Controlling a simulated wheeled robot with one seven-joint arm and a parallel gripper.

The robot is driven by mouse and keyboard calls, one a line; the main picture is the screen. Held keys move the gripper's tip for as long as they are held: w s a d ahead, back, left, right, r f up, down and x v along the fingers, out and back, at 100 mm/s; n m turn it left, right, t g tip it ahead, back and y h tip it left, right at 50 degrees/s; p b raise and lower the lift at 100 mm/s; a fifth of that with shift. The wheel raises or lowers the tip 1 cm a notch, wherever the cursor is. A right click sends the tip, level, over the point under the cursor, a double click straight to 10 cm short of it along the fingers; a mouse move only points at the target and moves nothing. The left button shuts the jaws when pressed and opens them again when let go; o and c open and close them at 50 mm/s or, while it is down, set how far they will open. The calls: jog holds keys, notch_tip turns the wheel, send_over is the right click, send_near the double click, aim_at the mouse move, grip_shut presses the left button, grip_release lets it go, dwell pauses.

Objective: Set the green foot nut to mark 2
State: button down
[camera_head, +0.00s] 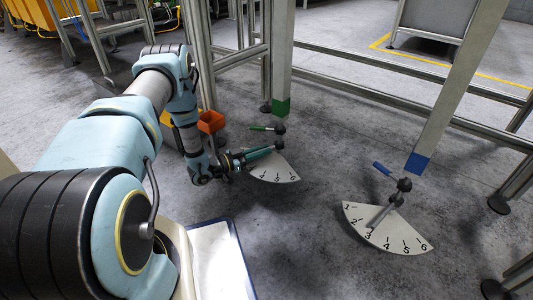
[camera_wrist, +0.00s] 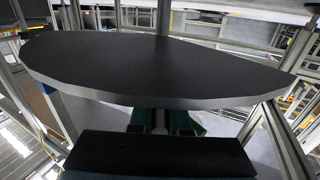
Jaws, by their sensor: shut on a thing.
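The green foot nut (camera_head: 279,128) stands at the foot of the green-banded leg (camera_head: 281,106), with a green-tipped handle pointing left. Its pale numbered dial (camera_head: 285,172) lies on the floor below. My gripper (camera_head: 272,149) reaches in from the left and is shut on the nut's lower grey part, above the dial. My arm covers the dial's left side, including mark 2; marks near 5 and 6 show. The pointer's reading cannot be told. In the wrist view, a large dark disc hides most of the grip, with green-sided fingers (camera_wrist: 165,121) below it.
A blue-banded leg (camera_head: 418,163) stands to the right, with a blue-handled nut (camera_head: 403,185) over its own dial (camera_head: 412,240). An orange box (camera_head: 211,122) is close beside my forearm. Metal frame rails (camera_head: 390,98) cross behind. The floor between the dials is clear.

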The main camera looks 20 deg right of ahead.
jog(key=shift+w+m+g+b, duration=0.25)
jog(key=shift+m+g, duration=0.2)
jog(key=shift+g, duration=0.25)
jog(key=shift+w+m+g+b, duration=0.1)
jog(key=shift+w+m+g, duration=0.3)
jog(key=shift+g, duration=0.3)
jog(key=shift+s, duration=0.1)
jog(key=c, duration=0.9)
grip_release()
jog(key=a+p, duration=0.4)
jog(key=a, duration=0.6)
jog(key=shift+a, duration=0.4)
